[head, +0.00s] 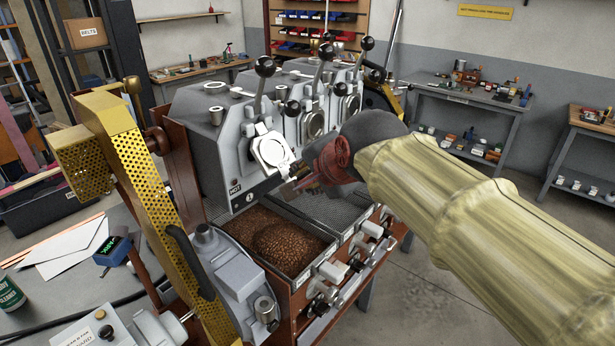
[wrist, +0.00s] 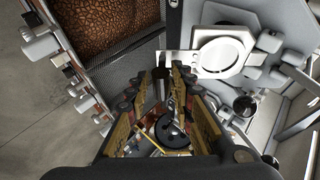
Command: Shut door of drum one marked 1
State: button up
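Drum one is the nearest grey roaster head, with a "HOT" label and a "1" (head: 249,196) low on its face. Its door (head: 272,150) is a round pale disc on a plate, just left of my gripper; I cannot tell how far it stands open. The door also shows in the wrist view (wrist: 219,52), ahead and right of the fingertips. My gripper (head: 296,183) is at the lower right of the door, partly hidden by my wrist. In the wrist view its fingertips (wrist: 160,76) are apart, with a pale flat tab just beyond them; contact is unclear.
Below drum one is a cooling tray heaped with brown beans (head: 262,236); the tray beside it (head: 330,212) looks empty. Black-knobbed levers (head: 265,67) rise above the drums. A yellow perforated guard (head: 132,165) stands at left. The floor at right is clear.

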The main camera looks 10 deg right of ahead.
jog(key=shift+o, duration=0.7)
jog(key=shift+r, duration=0.15)
jog(key=shift+s+r, duration=0.25)
jog(key=shift+s, duration=0.05)
jog(key=v, duration=1.1)
jog(key=shift+d, duration=0.1)
jog(key=shift+s, duration=0.1)
jog(key=s+d+r+p, duration=0.3)
jog(key=s+r, duration=0.1)
jog(key=r, duration=0.2)
